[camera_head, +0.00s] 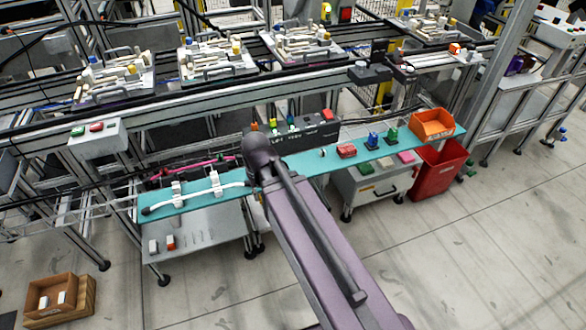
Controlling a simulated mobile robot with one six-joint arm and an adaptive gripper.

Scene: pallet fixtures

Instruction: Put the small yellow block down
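My purple and dark grey arm reaches up from the bottom of the head view to the middle of the teal shelf (310,163). Its dark joint covers part of the shelf and the area behind it. My gripper cannot be made out; it is hidden behind the arm or out of view. No small yellow block can be identified with certainty. A small yellow piece (272,122) stands near a dark control box just behind the shelf, too small to tell what it is.
On the shelf's right are a red block (346,151), blue and green pieces (374,140) and an orange bin (432,125). White clamps (214,182) stand on its left. A red bin (438,168) stands below right. Pallets with fixtures (218,57) line the conveyor behind.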

